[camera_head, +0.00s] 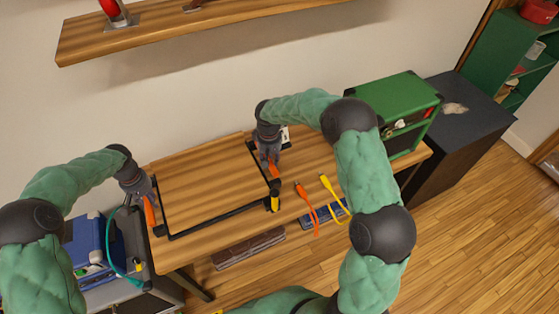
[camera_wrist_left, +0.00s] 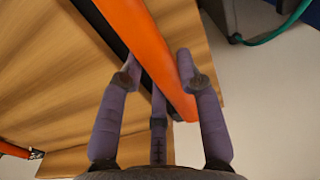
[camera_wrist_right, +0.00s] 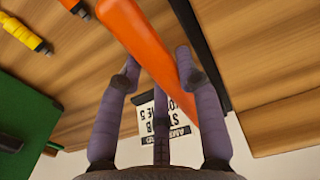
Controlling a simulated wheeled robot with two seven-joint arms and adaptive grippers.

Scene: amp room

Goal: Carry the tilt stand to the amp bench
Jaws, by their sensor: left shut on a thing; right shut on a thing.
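The tilt stand (camera_head: 205,224) is a black tube frame with orange grips. It lies over the wooden amp bench (camera_head: 200,185); I cannot tell whether it rests on the top or hangs just above it. My left gripper (camera_head: 149,198) is shut on the orange grip at the stand's left side, which also shows between the fingers in the left wrist view (camera_wrist_left: 152,55). My right gripper (camera_head: 270,160) is shut on the orange grip at the right side, seen in the right wrist view (camera_wrist_right: 145,45). The fingers partly hide both grips.
A green open-fronted box (camera_head: 395,95) stands at the bench's right end. A blue case (camera_head: 88,240) is at the left. A wooden shelf (camera_head: 180,32) hangs above; a black cabinet (camera_head: 465,120) stands right.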

